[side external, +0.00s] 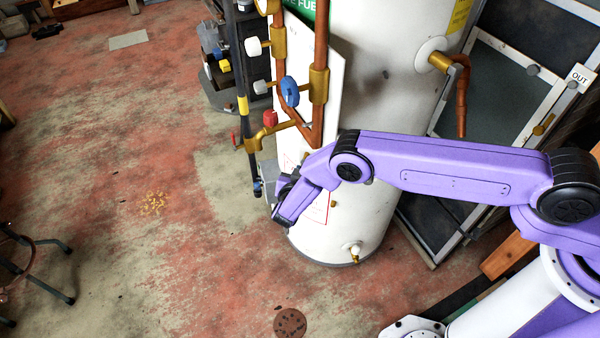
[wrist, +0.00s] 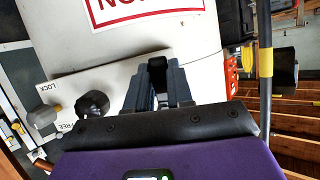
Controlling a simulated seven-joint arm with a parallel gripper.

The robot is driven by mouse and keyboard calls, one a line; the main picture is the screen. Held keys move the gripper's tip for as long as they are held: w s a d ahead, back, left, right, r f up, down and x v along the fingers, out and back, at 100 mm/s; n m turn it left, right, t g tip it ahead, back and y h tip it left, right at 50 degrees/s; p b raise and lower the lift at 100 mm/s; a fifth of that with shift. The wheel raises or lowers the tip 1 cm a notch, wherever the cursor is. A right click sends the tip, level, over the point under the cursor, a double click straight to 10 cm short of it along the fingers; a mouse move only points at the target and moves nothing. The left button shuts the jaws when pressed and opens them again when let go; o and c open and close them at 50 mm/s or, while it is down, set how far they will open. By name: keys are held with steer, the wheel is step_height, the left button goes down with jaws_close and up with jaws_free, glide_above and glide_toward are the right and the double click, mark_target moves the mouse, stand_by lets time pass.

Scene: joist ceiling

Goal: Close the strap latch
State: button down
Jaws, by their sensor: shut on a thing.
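My gripper (wrist: 160,72) points at a white panel in the wrist view, its two dark grey fingers close together. It is shut on a small dark part between the fingers, mostly hidden by them. In the side external view my gripper (side external: 283,190) is low in front of the white tank, beside the pipework. I cannot tell for certain which part is the strap latch.
The white tank (side external: 385,80) stands behind my gripper. Copper pipes (side external: 319,60) with a blue valve wheel (side external: 289,91) and a red knob (side external: 270,118) rise close above it. A framed door (side external: 490,90) is at the right. Open floor (side external: 120,200) lies to the left.

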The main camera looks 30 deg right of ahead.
steer(key=shift+s+d+n, duration=0.1)
steer(key=shift+s+n, duration=0.05)
steer(key=shift+n, duration=0.25)
steer(key=c, duration=1)
jaws_free()
steer(key=v, duration=1.7)
steer(key=shift+a, duration=0.35)
